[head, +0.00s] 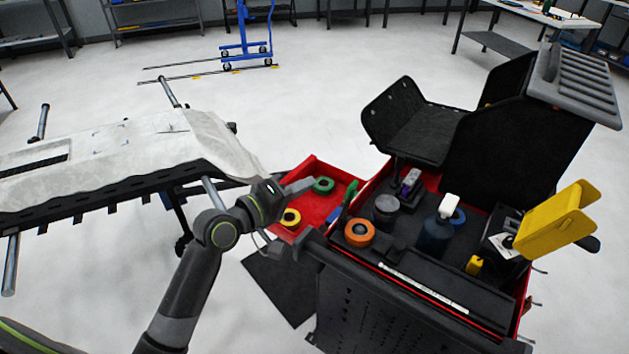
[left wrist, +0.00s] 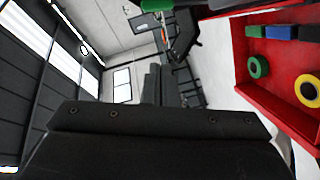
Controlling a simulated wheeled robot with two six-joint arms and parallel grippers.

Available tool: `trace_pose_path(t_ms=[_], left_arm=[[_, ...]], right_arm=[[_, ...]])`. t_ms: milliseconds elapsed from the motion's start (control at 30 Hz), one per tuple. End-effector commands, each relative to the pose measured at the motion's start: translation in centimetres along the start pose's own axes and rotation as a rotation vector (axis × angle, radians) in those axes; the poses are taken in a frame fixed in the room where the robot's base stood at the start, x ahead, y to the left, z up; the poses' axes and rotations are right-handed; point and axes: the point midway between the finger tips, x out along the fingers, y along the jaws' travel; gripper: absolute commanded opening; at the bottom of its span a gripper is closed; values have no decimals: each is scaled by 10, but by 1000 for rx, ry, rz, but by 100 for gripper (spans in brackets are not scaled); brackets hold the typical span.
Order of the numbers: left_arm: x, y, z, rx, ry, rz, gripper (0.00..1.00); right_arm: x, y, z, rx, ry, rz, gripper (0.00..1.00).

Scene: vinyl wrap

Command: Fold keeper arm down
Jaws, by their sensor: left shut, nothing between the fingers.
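A white-covered panel (head: 120,145) lies on a stand at the left in the head view. I cannot tell which part is the keeper arm. My left gripper (head: 299,185) is shut and empty, just right of the panel's right corner and over the red drawer's left side. Its dark body (left wrist: 155,122) fills the bottom of the left wrist view. My right gripper is not in view.
A red tool cart (head: 475,318) with an open lid stands at the right. Its open drawer (head: 320,208) holds a green tape roll (head: 323,185) and a yellow one (head: 291,217). A blue lift (head: 245,45) stands at the back. The floor between is clear.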

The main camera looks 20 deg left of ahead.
Motion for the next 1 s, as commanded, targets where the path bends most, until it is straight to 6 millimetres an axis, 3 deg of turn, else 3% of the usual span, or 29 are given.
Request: trace_pose_path(t_ms=[133, 333, 633, 1000], left_arm=[[-29, -3, 1, 5, -1, -5, 0], [-50, -3, 0, 2, -1, -3, 0], [-56, -2, 0, 0, -1, 1, 0], [-55, -6, 2, -10, -55, -12, 0]], right_arm=[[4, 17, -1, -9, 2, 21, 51], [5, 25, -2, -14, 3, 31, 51], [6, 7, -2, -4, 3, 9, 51], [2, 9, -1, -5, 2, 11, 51]])
